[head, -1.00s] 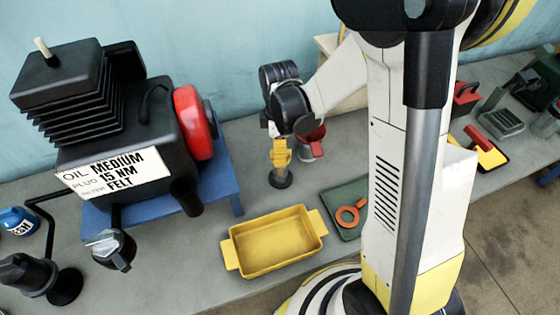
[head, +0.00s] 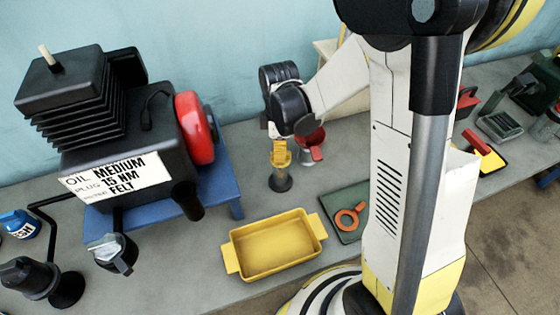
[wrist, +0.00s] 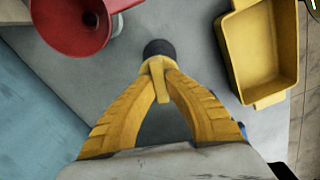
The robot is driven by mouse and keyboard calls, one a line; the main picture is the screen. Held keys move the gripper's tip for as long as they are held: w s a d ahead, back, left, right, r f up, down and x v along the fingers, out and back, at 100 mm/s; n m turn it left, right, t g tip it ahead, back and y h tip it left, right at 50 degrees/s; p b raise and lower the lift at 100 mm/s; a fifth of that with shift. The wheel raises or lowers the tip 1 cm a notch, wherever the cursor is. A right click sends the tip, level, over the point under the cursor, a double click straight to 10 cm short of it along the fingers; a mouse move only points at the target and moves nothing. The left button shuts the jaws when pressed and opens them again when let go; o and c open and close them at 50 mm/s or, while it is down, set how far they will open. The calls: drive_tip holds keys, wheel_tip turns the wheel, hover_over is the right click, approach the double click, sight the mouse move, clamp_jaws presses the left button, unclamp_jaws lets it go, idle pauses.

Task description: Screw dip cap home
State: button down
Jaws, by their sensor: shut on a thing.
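My gripper (head: 281,160) points down over the bench with its yellow fingers closed together. In the wrist view, its fingertips (wrist: 157,66) meet on a small yellow tab (wrist: 160,82), apparently the grip of the dip cap. A dark round piece (wrist: 158,48) shows just beyond the fingertips; it also shows below the fingers in the head view (head: 280,183). I cannot tell whether this dark piece is part of the cap or a separate stand. The black machine (head: 120,130) stands to the left on a blue stand, apart from my gripper.
A red funnel (wrist: 75,22) stands close beside my gripper. A yellow tray (head: 275,245) lies in front of it, and an orange ring-shaped tool (head: 348,219) lies on a green mat (head: 345,197). Bare bench (head: 240,195) lies between the machine and my gripper.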

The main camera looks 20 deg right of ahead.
drive_tip(key=shift+r, duration=0.35)
